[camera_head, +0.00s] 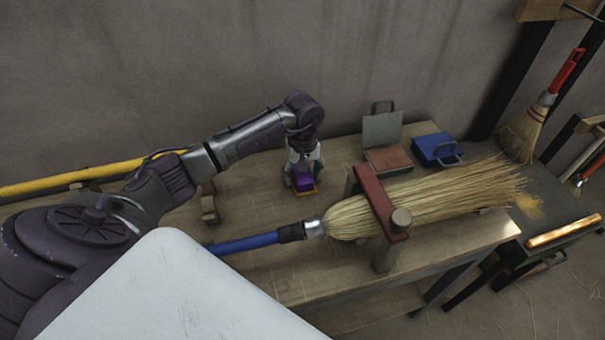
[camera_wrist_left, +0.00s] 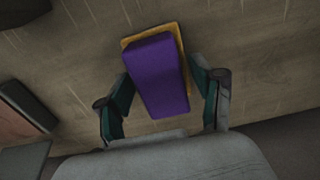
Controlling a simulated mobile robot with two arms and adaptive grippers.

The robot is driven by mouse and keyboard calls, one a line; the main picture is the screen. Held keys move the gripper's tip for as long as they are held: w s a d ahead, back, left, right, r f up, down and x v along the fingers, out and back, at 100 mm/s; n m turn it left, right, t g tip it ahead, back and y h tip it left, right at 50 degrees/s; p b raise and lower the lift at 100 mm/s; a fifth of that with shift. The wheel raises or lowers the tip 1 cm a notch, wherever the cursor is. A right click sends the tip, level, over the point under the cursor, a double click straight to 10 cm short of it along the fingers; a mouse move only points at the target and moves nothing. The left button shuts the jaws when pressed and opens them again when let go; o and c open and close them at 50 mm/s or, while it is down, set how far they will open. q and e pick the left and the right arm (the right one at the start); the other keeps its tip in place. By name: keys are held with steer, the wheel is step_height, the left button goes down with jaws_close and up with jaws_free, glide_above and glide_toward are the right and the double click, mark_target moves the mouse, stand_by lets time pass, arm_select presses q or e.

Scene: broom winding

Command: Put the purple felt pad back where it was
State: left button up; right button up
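The purple felt pad (camera_head: 303,182) is a purple block at my left gripper (camera_head: 302,176), over the back part of the bench. In the left wrist view the pad (camera_wrist_left: 158,78) sits between the two green-sided fingers of the left gripper (camera_wrist_left: 160,82). Both fingers appear to press on its sides. A yellow-orange edge (camera_wrist_left: 150,33) shows under the pad's far end and right side. I cannot tell whether the pad rests on the bench or is just above it. My right gripper is not in view.
A straw broom (camera_head: 430,197) with a blue handle lies in front, under a red clamp bar (camera_head: 381,203) on the wooden bench (camera_head: 285,285). A yellow pole (camera_head: 90,173) runs along the wall.

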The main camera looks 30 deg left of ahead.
arm_select(q)
steer(key=shift+r, duration=0.5)
step_height(320, 180, up, 11)
steer(key=b, duration=0.2)
steer(key=shift+r, duration=0.2)
steer(key=shift+d+f, duration=0.1)
